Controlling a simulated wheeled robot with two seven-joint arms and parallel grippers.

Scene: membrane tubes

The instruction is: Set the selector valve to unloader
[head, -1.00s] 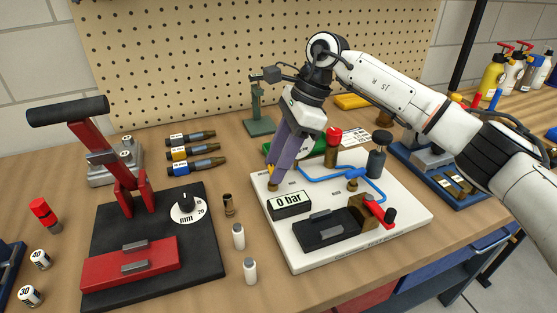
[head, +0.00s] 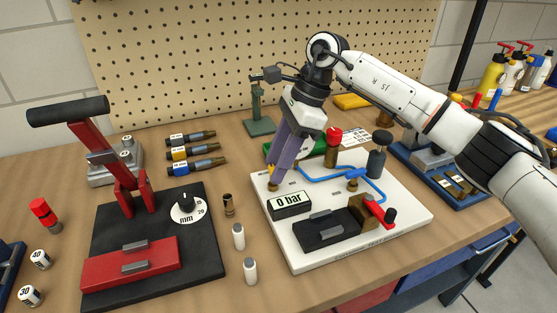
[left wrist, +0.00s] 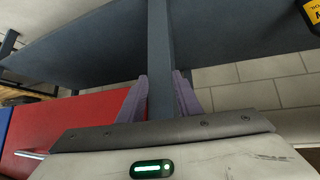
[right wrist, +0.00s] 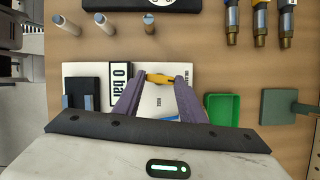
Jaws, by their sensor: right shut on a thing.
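The white pump board (head: 405,213) lies on the bench with a "0 bar" display (head: 289,204). My right gripper (head: 275,183) points down at the board's left rear, behind the display. It is shut on the yellow handle of the selector valve, seen between the fingertips in the right wrist view (right wrist: 160,79). The handle lies roughly crosswise there. A "HOSE" label (right wrist: 163,103) shows between the fingers; another label beside the right finger is partly covered and hard to read. My left gripper (left wrist: 160,80) is apart from the board, its fingers spread before a grey post.
Blue piping (head: 320,172), a red-capped cylinder (head: 333,145), a dark knob (head: 377,160) and a red lever (head: 376,212) stand on the board. A green tray (right wrist: 222,108) sits behind it. A red-handled press (head: 130,180) and small white vials (head: 239,237) are left.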

